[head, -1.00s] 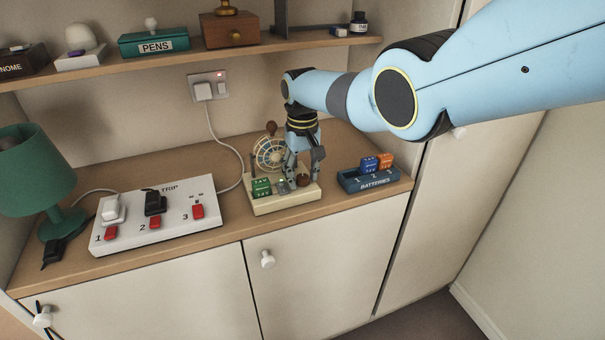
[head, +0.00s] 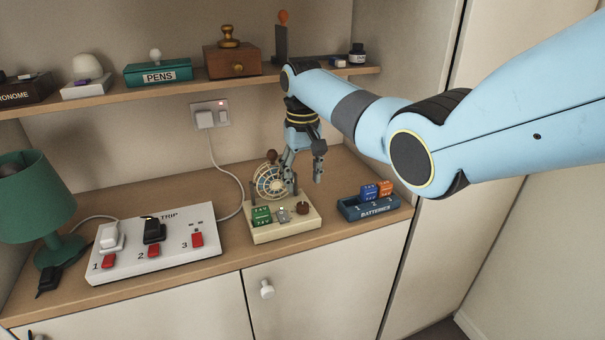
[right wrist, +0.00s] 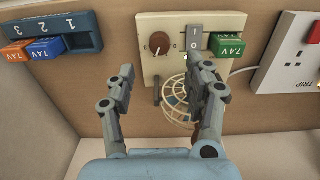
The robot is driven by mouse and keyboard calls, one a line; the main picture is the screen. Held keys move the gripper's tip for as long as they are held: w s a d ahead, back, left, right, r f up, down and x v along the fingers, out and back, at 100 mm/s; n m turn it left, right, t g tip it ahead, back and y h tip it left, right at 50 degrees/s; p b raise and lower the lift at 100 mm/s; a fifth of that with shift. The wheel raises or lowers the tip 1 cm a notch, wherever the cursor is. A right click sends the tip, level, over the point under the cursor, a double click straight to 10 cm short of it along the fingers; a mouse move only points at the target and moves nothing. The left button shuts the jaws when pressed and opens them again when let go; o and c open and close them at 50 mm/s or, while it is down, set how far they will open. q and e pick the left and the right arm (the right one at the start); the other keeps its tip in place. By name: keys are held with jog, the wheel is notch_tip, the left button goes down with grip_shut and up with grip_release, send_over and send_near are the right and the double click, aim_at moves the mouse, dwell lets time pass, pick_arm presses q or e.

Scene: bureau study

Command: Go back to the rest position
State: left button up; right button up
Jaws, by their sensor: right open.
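My right gripper (head: 304,181) is open and empty, fingers pointing down, raised above the cream fan base (head: 284,232) on the desk. The base carries a green 7.4V battery (head: 261,214), a grey switch (head: 283,213) and a brown knob (head: 303,207). The round caged fan (head: 269,182) stands behind it, partly hidden by a finger. The wrist view shows the switch (right wrist: 195,40) between I and O marks. My left gripper is not in view.
A blue battery tray (head: 355,210) with a blue and an orange battery stands at the right. A white power strip (head: 178,258) and a green lamp (head: 35,190) are at the left. A shelf (head: 110,97) with several items runs above. The cupboard doors lie below.

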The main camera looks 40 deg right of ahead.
jog(key=shift+r, duration=0.3)
